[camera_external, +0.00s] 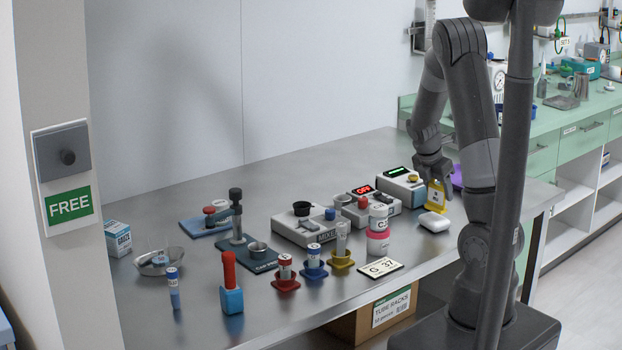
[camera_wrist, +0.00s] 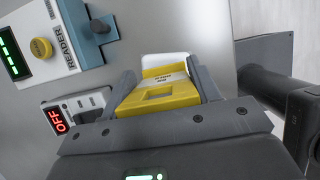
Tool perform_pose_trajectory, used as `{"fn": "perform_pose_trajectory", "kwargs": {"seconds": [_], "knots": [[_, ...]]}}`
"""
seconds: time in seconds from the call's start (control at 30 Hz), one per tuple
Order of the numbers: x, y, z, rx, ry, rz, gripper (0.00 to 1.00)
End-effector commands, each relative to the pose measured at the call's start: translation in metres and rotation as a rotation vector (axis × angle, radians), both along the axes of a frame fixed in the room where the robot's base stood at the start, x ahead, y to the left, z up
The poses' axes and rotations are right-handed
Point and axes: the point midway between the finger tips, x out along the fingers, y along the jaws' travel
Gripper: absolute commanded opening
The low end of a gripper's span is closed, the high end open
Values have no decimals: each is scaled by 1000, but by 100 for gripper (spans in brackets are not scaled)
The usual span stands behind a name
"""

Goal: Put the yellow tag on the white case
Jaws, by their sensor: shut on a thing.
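The yellow tag (camera_external: 437,196) is in my gripper (camera_external: 435,180), held upright with its lower end just above and behind the white case. In the wrist view the tag (camera_wrist: 160,98) lies between the two grey fingers of my gripper (camera_wrist: 166,90), which are shut on its sides; it has a rectangular recess and a white printed strip. The white case (camera_external: 434,222) is small and rounded and lies on the metal table near its front right. In the wrist view a white patch that seems to be the case (camera_wrist: 165,59) shows beyond the tag, mostly hidden.
A reader with a yellow knob (camera_wrist: 40,47) and a box with a red OFF display (camera_external: 362,190) stand left of my gripper. A pink-and-white labelled container (camera_external: 378,235) and a G 37 plate (camera_external: 381,267) lie left of the case. The table (camera_external: 440,250) in front of the case is clear.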

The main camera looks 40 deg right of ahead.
Motion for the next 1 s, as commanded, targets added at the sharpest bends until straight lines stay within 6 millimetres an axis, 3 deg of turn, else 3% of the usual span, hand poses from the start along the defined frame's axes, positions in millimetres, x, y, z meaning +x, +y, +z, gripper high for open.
{"fn": "perform_pose_trajectory", "kwargs": {"seconds": [0.17,0.57,0.6,0.83,1.0], "knots": [[0,0,-17,0,1,1,34],[0,0,-21,0,0,0,34],[0,0,-21,0,-1,0,59],[0,0,-20,0,-1,0,78],[0,0,-20,0,-1,0,78]]}}
